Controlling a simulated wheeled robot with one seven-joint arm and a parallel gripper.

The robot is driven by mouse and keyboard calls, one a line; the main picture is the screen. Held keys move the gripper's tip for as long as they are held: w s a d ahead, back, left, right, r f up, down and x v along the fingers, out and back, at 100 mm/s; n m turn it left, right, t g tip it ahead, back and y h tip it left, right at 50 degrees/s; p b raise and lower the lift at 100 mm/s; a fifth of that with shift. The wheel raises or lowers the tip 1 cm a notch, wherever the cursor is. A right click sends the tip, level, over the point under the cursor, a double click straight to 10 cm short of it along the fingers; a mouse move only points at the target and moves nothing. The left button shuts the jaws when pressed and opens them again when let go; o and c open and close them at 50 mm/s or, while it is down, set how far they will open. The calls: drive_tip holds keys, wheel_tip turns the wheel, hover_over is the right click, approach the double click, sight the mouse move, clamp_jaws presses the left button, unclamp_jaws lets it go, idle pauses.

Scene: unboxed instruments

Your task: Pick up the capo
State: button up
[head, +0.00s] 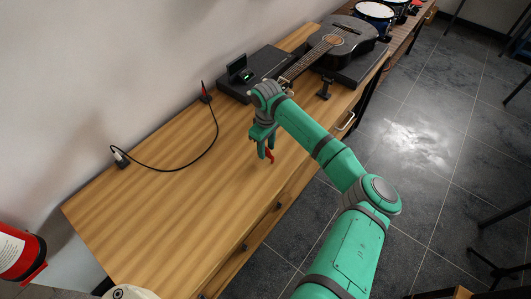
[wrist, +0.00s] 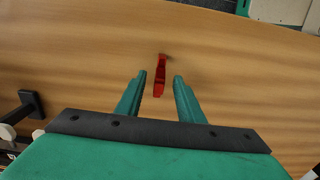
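The capo is the small red clip (wrist: 160,76) on the wooden table, seen in the wrist view just beyond and between my fingertips. In the head view the red capo (head: 270,156) shows next to my fingers, partly hidden by them. My gripper (head: 265,151) points down over the table. In the wrist view my gripper (wrist: 157,80) is open, with one green finger on each side of the capo's line. Nothing is between the fingers that I can see gripped, and a gap shows on both sides.
The wooden table (head: 160,210) is mostly clear around the capo. A black cable (head: 190,165) lies to its left. A guitar (head: 335,45) on a dark case, a black box (head: 255,75) and a small dark stand (head: 325,88) are farther back. A fire extinguisher (head: 18,250) is at lower left.

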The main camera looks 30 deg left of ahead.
drive_tip(key=shift+f, duration=0.65)
clamp_jaws()
drive_tip(key=shift+r, duration=0.15)
